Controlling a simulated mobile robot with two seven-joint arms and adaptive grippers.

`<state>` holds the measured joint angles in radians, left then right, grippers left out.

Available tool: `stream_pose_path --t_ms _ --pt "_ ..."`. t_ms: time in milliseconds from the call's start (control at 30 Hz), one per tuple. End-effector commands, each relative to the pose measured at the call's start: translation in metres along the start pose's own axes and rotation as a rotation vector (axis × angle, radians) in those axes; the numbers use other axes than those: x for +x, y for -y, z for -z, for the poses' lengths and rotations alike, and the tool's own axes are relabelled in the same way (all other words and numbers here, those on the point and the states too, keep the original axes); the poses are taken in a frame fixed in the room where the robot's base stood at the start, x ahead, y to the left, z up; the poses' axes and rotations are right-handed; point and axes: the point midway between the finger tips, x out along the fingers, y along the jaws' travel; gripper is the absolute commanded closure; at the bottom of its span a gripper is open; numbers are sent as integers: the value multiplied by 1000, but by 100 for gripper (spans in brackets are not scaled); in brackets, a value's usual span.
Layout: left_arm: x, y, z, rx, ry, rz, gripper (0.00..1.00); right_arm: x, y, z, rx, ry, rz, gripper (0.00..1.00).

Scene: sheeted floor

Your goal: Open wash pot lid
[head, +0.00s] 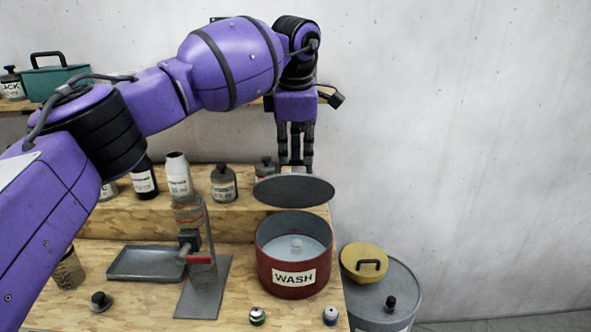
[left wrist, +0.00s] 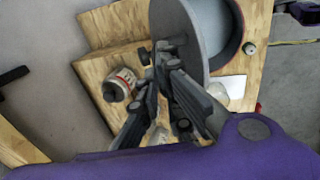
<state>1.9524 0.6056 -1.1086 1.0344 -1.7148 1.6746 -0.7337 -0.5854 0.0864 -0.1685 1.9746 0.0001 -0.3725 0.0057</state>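The red wash pot (head: 293,273), labelled WASH, stands on the wooden bench with its mouth uncovered and pale contents showing inside. Its dark grey round lid (head: 293,191) is raised above the back rim. In the left wrist view the lid (left wrist: 186,32) overlaps the pot (left wrist: 229,38). My left gripper (head: 295,168) points down behind the lid's far edge. In the left wrist view its fingertips (left wrist: 161,55) come close together at the lid's edge. My right gripper is out of view.
A grey drum (head: 385,300) with a yellow lid (head: 364,262) stands right of the bench. A metal stand (head: 205,285) and grey tray (head: 145,263) are left of the pot. Several bottles line the raised shelf behind. Two small round items (head: 257,316) (head: 330,315) sit in front.

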Motion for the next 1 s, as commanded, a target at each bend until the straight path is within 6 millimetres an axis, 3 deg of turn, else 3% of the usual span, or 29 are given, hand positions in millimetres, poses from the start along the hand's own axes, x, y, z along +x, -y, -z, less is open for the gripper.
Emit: stream_pose_path --t_ms 33,267,1000 --pt "21 -2 1 -4 -8 23 100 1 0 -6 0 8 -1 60" --pt "23 1 -1 4 -6 28 73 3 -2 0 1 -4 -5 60" --pt "16 0 1 1 -7 22 73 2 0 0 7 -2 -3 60"
